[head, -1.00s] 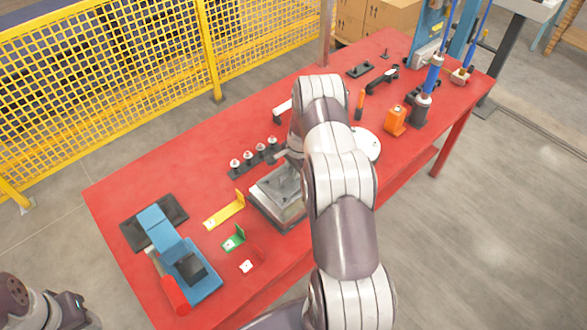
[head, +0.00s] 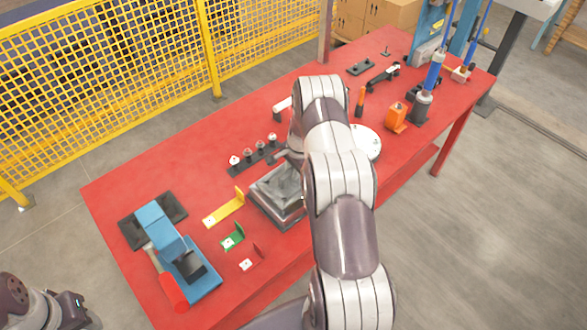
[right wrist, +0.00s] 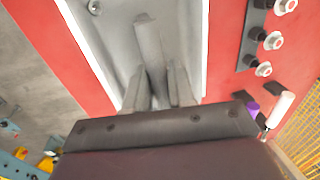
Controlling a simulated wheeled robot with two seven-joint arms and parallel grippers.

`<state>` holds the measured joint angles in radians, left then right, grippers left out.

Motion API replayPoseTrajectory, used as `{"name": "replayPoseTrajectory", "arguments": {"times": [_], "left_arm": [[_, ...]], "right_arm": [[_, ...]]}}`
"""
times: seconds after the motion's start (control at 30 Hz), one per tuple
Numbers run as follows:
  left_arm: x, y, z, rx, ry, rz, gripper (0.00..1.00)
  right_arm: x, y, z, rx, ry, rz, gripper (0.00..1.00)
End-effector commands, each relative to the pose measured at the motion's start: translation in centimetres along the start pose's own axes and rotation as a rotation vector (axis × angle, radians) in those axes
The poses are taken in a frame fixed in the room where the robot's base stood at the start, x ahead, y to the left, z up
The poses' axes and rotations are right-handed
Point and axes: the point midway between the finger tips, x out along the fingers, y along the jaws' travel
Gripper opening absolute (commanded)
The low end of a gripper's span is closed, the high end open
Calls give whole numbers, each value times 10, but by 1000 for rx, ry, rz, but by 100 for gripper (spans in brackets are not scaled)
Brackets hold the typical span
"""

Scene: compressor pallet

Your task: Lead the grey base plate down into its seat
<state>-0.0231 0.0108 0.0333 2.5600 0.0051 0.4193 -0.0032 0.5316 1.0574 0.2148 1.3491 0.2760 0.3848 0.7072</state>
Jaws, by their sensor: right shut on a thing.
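The grey base plate (head: 277,186) is at the near middle of the red table, directly over a dark-edged block-like seat (head: 268,214). From the head I cannot tell whether a gap remains between them. My right gripper (right wrist: 158,92) is shut on a narrow grey rib of the base plate, whose pale surface (right wrist: 113,38) fills the upper middle of the right wrist view. In the head view my right arm hides the plate's right side and most of the gripper. My left gripper (head: 72,308) is at the lower left, off the table; its jaws are unclear.
A black rack with several pale-topped pegs (head: 255,157) stands just behind the plate. Yellow (head: 224,209), green (head: 233,238) and red (head: 250,260) brackets lie to its left. A blue press-like tool (head: 176,248) stands farther left. A white disc (head: 368,142) is right of my arm.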

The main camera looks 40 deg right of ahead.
Motion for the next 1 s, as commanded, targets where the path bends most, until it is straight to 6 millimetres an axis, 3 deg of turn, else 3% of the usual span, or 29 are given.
{"name": "replayPoseTrajectory", "arguments": {"times": [0.9, 0.93, 1.0], "left_arm": [[16, 0, 2, 0, 0, 0, 43], [15, 0, 2, 0, 0, 0, 43], [14, 0, 2, 0, 0, 0, 43]], "right_arm": [[17, 2, -1, 0, 2, -2, 0], [16, 2, -1, 0, 2, -2, 30], [16, 2, -1, 0, 2, -2, 53]]}}
